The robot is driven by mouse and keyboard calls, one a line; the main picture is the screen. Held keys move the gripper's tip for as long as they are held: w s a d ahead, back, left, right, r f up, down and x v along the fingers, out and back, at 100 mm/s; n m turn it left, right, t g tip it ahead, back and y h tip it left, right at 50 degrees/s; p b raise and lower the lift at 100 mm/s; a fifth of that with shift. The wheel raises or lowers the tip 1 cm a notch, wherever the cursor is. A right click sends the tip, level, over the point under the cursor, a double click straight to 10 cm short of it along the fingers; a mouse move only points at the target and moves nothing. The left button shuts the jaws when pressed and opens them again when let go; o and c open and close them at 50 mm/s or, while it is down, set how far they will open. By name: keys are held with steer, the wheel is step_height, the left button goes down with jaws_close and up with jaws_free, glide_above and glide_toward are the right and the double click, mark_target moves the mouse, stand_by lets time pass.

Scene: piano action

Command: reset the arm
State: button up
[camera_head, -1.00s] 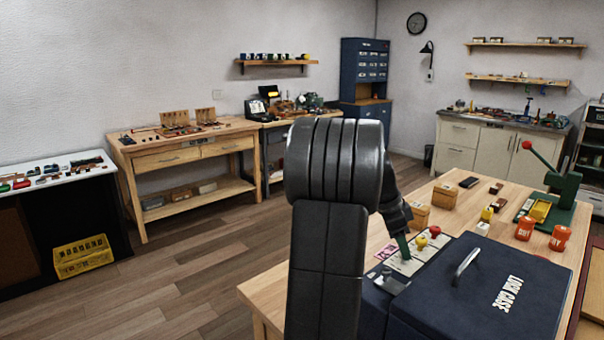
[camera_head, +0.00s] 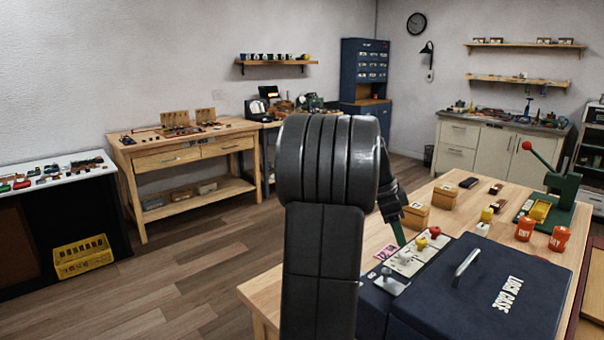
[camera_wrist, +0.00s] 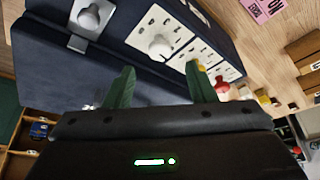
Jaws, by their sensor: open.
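My gripper (camera_wrist: 159,74) is open, with its two green fingers apart and nothing between them. In the head view one green finger (camera_head: 398,232) shows past my dark arm, just above the back left edge of the dark blue lock case (camera_head: 535,302). The case's pale panel (camera_head: 411,262) carries a yellow knob (camera_head: 421,243), a red knob (camera_head: 435,231) and a grey one. In the wrist view a white knob (camera_wrist: 160,46) on the panel lies beyond the fingers, apart from them. My arm hides part of the table and the gripper body.
Workbenches (camera_head: 190,146) line the walls.

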mark_target(405, 253)
steer(key=x, duration=0.5)
steer(key=shift+d+f, duration=0.1)
steer(key=shift+f, duration=0.2)
steer(key=shift+d+f, duration=0.1)
steer(key=shift+f, duration=0.15)
steer(key=shift+s+r+n+t, duration=0.1)
steer(key=shift+n+t, duration=0.4)
steer(key=shift+n, duration=0.5)
steer(key=n+t+p, duration=0.1)
steer(key=n, duration=0.2)
steer(key=shift+s, duration=0.1)
steer(key=n+t+y+p, duration=0.1)
steer(key=n, duration=0.2)
steer(key=n+p, duration=0.2)
steer(key=shift+s+d+n+t+y, duration=0.15)
steer(key=shift+n+t+y, duration=0.25)
steer(key=shift+d+n+t+y+p, duration=0.15)
steer(key=shift+n+y+p, duration=0.35)
steer(key=shift+n, duration=0.75)
steer(key=shift+n+t+y+p, duration=0.3)
steer(key=shift+n+p, duration=0.4)
steer(key=shift+n, duration=0.55)
steer(key=shift+d+n+y+p, duration=0.15)
steer(key=shift+n+y+p, duration=0.5)
steer(key=shift+n, duration=1.65)
steer(key=shift+y, duration=0.25)
